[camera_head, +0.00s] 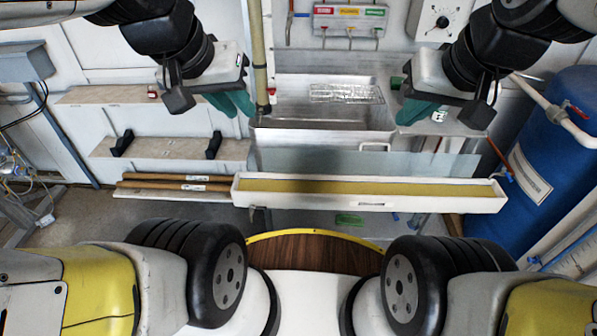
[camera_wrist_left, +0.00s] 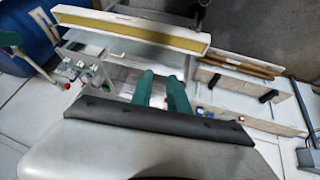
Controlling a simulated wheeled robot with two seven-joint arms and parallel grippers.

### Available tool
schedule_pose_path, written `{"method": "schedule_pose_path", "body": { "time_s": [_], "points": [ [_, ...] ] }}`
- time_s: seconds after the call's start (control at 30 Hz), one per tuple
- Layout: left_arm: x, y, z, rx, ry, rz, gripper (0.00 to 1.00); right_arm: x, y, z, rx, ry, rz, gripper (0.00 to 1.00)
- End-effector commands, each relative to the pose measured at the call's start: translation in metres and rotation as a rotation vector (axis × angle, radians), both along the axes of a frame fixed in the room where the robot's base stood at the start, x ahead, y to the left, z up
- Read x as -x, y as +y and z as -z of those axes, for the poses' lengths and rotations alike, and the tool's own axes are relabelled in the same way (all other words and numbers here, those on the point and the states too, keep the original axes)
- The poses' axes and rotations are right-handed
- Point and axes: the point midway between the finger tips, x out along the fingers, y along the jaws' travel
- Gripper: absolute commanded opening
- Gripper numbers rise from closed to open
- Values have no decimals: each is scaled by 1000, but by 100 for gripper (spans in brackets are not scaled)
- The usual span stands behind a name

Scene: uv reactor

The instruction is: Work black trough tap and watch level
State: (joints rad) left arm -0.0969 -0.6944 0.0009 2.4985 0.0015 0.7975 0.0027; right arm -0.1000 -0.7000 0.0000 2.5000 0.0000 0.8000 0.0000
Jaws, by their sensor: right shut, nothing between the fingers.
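A long white trough (camera_head: 370,202) with an olive-yellow fill (camera_head: 370,187) lies across the middle of the head view; it also shows at the top of the left wrist view (camera_wrist_left: 130,28). A small dark fitting (camera_head: 258,214) shows under the trough's left end; I cannot tell whether it is the black tap or its position. My left gripper (camera_head: 233,106) is beyond the trough, beside a tan vertical pipe (camera_head: 257,50). In the left wrist view (camera_wrist_left: 160,84) its teal fingers are apart and empty. My right gripper (camera_head: 418,112) is shut and empty, beyond the trough's right part.
A steel sink (camera_head: 320,112) with a wire rack (camera_head: 345,93) lies between my grippers. A blue tank (camera_head: 560,130) stands at right. A shelf with black handles (camera_head: 165,148) is at left. A control box with coloured labels (camera_head: 350,17) hangs on the wall.

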Motion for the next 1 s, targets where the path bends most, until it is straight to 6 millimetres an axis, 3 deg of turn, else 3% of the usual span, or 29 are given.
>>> {"method": "schedule_pose_path", "body": {
  "time_s": [0.13, 0.23, 0.47, 0.7, 1.0],
  "points": [
    [-20, 2, 9, 23, 49, -61, 21, 0, 0, 0, 0, 0, 0, 0],
    [-48, 6, 25, 58, 107, -147, 21, 0, 0, 0, 0, 0, 0, 0],
    [-118, 26, 87, 181, 259, -399, 21, 0, 0, 0, 0, 0, 0, 0],
    [-171, 57, 181, 334, 410, -684, 21, 0, 0, 0, 0, 0, 0, 0],
    [-194, 94, 327, 557, 595, -1083, 21, 0, 0, 0, 0, 0, 0, 0]
  ]
}}
